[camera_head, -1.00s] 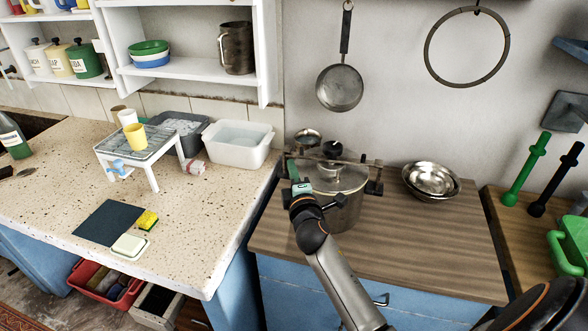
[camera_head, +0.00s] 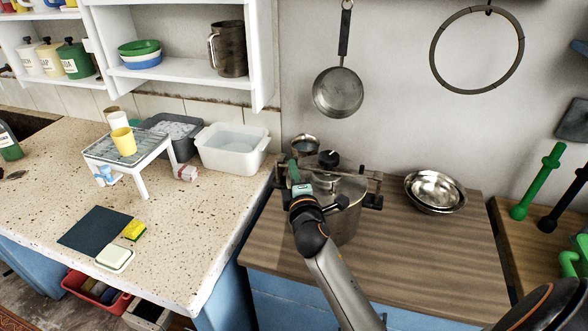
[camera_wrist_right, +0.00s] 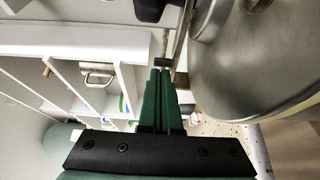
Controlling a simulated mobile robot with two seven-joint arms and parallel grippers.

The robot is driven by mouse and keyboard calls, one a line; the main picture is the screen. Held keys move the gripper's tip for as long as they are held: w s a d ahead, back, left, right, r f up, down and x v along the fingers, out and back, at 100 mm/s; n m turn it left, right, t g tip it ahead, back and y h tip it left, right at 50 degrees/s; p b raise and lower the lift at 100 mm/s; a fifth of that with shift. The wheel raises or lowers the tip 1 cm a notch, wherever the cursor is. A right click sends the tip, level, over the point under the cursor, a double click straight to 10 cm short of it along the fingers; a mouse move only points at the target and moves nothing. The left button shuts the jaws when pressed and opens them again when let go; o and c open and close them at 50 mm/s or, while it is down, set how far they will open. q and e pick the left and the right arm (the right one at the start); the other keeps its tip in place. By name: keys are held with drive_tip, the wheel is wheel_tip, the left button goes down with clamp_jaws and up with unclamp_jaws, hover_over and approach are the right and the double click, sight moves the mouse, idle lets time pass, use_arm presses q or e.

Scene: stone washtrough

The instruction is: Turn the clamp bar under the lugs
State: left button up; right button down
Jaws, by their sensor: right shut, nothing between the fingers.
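The metal pot (camera_head: 347,222) stands on the wooden top with its lid on. The clamp bar (camera_head: 360,172) lies across above the lid, with a black knob (camera_head: 328,158) over its middle. A dark lug (camera_head: 374,190) shows at the pot's right side; the left side is mostly hidden by my gripper. My right gripper (camera_head: 293,172) is shut and empty, at the left of the pot near the bar's left end. In the right wrist view its green fingers (camera_wrist_right: 158,95) are together, beside the pot (camera_wrist_right: 235,75). Whether they touch the bar is unclear. My left gripper is not in view.
Nested steel bowls (camera_head: 435,190) stand right of the pot. A small metal vessel (camera_head: 305,144) is behind it. A pan (camera_head: 338,92) hangs on the wall above. A white basin (camera_head: 232,160) is on the speckled counter to the left. The wooden top in front right is clear.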

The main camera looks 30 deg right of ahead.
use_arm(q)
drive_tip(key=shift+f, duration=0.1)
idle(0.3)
use_arm(e)
drive_tip(key=shift+w+d+f+m+h+b, duration=0.25)
drive_tip(key=shift+w+m+h+b, duration=0.2)
drive_tip(key=shift+b, duration=0.55)
drive_tip(key=shift+w+d+g+h+b, duration=0.1)
drive_tip(key=shift+d+g+h+b, duration=0.05)
drive_tip(key=shift+g+h+b, duration=0.2)
drive_tip(key=shift+d+r+m+h, duration=0.15)
drive_tip(key=shift+r+m+h, duration=0.1)
drive_tip(key=shift+m+h, duration=0.1)
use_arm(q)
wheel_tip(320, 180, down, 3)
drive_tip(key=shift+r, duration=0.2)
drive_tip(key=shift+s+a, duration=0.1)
